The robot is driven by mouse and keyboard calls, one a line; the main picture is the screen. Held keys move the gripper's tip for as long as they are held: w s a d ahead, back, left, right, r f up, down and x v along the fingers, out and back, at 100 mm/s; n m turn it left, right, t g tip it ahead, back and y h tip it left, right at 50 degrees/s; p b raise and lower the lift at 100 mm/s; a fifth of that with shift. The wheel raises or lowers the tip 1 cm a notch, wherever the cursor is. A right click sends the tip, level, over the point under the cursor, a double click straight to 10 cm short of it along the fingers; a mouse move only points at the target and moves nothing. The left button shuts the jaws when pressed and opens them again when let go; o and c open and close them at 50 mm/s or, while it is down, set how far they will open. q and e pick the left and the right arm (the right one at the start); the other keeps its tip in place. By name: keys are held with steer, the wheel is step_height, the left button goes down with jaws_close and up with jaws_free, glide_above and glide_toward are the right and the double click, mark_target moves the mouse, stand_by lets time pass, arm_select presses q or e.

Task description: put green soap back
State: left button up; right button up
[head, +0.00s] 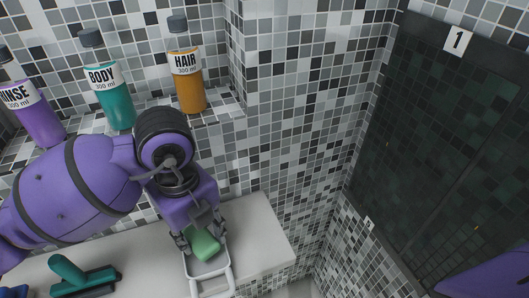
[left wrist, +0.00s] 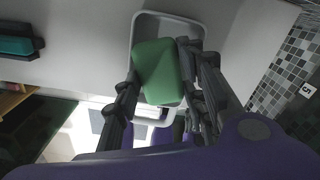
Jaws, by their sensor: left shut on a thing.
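The green soap (head: 206,247) is a rounded block between the fingers of my left gripper (head: 202,236). My left gripper is shut on it. The soap is over a white dish (head: 228,278) with a looped handle, on the pale ledge. In the left wrist view the green soap (left wrist: 158,75) sits between both fingers of the left gripper (left wrist: 160,72), with the white dish's rim (left wrist: 165,15) around and behind it. I cannot tell whether the soap touches the dish floor. My right gripper is not in view.
A teal-handled tool (head: 78,275) lies on the ledge (head: 262,235) at left. Bottles marked RINSE (head: 38,115), BODY (head: 115,105) and HAIR (head: 188,85) stand on the tiled shelf behind my arm. A dark panel marked 1 (head: 450,130) is at right. The ledge right of the dish is clear.

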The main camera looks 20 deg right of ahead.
mark_target(199, 236)
arm_select(q)
steer(key=o, duration=1.2)
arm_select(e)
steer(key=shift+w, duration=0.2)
arm_select(q)
steer(key=shift+r, duration=0.55)
step_height(199, 236, up, 12)
steer(key=shift+r+p, duration=0.1)
steer(key=shift+p, duration=0.5)
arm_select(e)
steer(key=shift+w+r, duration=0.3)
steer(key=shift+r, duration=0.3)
